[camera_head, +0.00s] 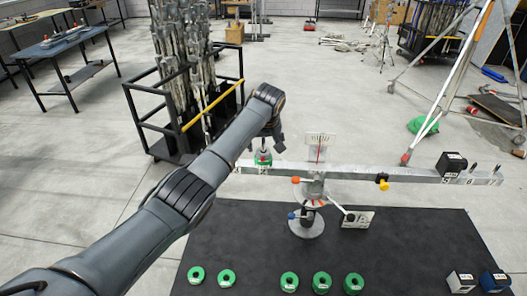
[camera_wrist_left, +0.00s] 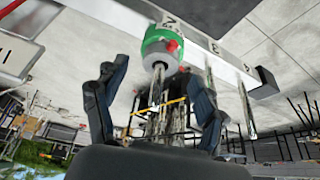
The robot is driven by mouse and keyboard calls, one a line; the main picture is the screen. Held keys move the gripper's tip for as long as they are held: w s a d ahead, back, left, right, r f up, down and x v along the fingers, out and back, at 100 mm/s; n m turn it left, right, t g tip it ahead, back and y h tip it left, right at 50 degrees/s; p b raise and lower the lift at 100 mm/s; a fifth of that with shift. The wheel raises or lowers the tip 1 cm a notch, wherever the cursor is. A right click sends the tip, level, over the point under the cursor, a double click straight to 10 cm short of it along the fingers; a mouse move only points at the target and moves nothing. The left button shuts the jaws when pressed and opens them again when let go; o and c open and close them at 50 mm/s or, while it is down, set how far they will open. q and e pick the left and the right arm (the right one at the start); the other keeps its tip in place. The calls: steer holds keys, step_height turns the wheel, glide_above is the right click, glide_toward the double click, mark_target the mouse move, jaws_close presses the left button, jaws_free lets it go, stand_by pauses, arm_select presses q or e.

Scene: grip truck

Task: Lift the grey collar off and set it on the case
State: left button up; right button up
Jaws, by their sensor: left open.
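The grey collar (camera_wrist_left: 161,62) sits on an upright peg against a green ring (camera_wrist_left: 158,38) in the left wrist view. In the head view the green ring (camera_head: 263,158) is at the left end of a long balance beam (camera_head: 340,171); the collar there is small and partly covered by my gripper. My left gripper (camera_head: 270,138) is open above that end. In the left wrist view its two fingers (camera_wrist_left: 154,78) stand apart on either side of the peg, short of the collar. I cannot tell for sure which box is the case. My right gripper is out of view.
A black box (camera_head: 451,163) stands near the beam's right end. The dark table (camera_head: 400,240) below carries several green rings (camera_head: 289,282), a white box (camera_head: 461,282) and a blue box (camera_head: 494,282). A black cart (camera_head: 150,125) stands behind my left arm.

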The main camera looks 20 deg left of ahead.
mark_target(264, 149)
arm_select(q)
steer(key=shift+x, duration=1.6)
steer(key=shift+w+a, duration=0.1)
steer(key=c, duration=0.8)
